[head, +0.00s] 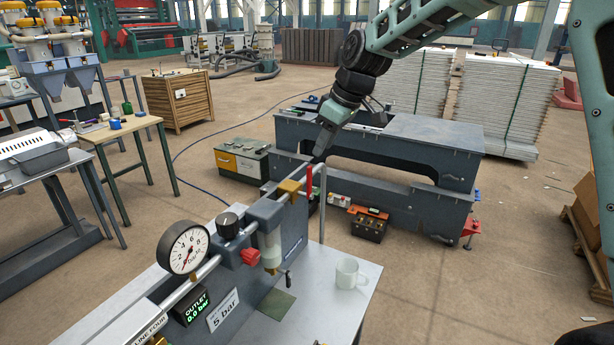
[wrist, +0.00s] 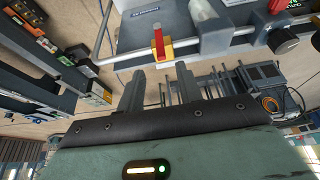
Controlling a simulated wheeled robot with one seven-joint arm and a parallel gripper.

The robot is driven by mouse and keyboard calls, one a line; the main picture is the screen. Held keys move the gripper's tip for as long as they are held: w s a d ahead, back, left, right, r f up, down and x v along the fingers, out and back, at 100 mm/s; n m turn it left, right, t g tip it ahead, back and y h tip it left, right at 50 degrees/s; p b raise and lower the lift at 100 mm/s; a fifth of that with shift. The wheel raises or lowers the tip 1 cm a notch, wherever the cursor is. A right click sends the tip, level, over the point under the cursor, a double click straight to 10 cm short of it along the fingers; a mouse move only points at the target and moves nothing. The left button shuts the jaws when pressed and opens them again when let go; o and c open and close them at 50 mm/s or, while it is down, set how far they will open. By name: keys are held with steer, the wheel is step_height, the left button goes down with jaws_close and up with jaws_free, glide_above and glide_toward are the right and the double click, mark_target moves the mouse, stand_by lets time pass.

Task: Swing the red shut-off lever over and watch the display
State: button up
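The red shut-off lever (head: 309,180) stands upright at the right end of the pipe, by a brass-yellow valve body (head: 289,187). In the wrist view the red lever (wrist: 158,41) rises from the yellow valve body (wrist: 151,54), just beyond the fingertips. My gripper (head: 319,156) is above the lever, slightly to its right in the head view. In the wrist view my gripper (wrist: 160,86) has its two fingers apart with nothing held between them. The display (head: 196,307) reads OUTLET 0.0 bar in green. Contact between fingers and lever cannot be made out.
A sign (head: 223,310) reads 5 bar. A white mug (head: 348,273) stands on the bench. A dark grey workbench (head: 425,140) is behind.

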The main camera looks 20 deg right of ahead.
mark_target(308, 178)
steer(key=p+x, duration=0.3)
steer(key=x, duration=0.9)
steer(key=shift+a+f+p, duration=0.1)
steer(key=shift+f+p, duration=0.05)
steer(key=shift+p, duration=0.25)
jaws_close()
